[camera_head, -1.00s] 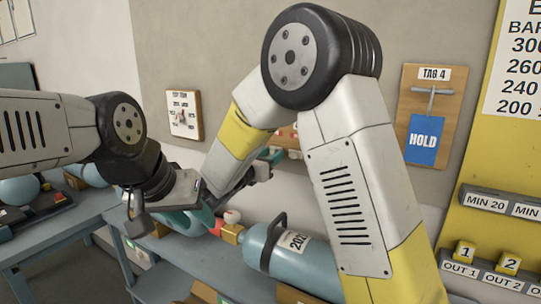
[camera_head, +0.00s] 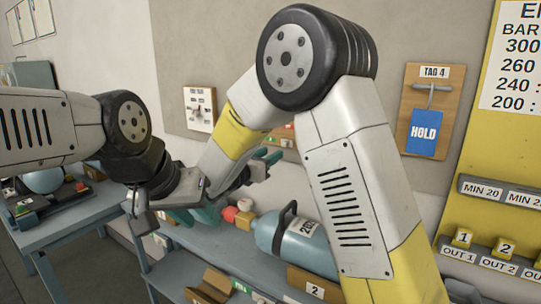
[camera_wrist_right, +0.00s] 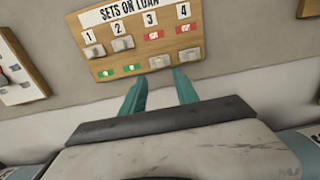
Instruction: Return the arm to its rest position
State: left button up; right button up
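My right arm rises from the lower right, bends at a high black elbow, and reaches down-left along the wall. Its right gripper (camera_head: 268,158) shows teal fingers near the wall board. In the right wrist view the right gripper (camera_wrist_right: 160,90) has its two teal fingers apart with nothing between them, below the "SETS ON LOAN" board (camera_wrist_right: 135,35). My left arm comes in from the left. Its left gripper (camera_head: 195,215) is low over the bench, with teal parts partly hidden behind the wrist, so its opening is unclear. The two wrists overlap closely in the head view.
A blue cylinder (camera_head: 297,240) with a black handle lies on the blue bench (camera_head: 185,262). A red ball (camera_head: 229,214) is beside it. The HOLD tag (camera_head: 424,134) hangs on a wall board. A yellow panel (camera_head: 480,190) stands at the right.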

jog(key=s+d+f+m+g, duration=0.2)
jog(key=s+d+m+g, duration=0.35)
jog(key=d, duration=0.45)
jog(key=s+d+f+m+g, duration=0.1)
jog(key=s+d+m+g, duration=0.3)
jog(key=s+d+m, duration=0.45)
jog(key=s+d+f+m+g+y, duration=0.25)
jog(key=s+m+y, duration=0.35)
jog(key=s, duration=0.3)
jog(key=s+a+r+m+t+y, duration=0.2)
jog(key=s+a+r+m+y, duration=0.1)
jog(key=m, duration=0.6)
jog(key=shift+s+a+r+t+y, duration=0.4)
jog(key=shift+s+a+y, duration=0.5)
jog(key=shift+y, duration=0.3)
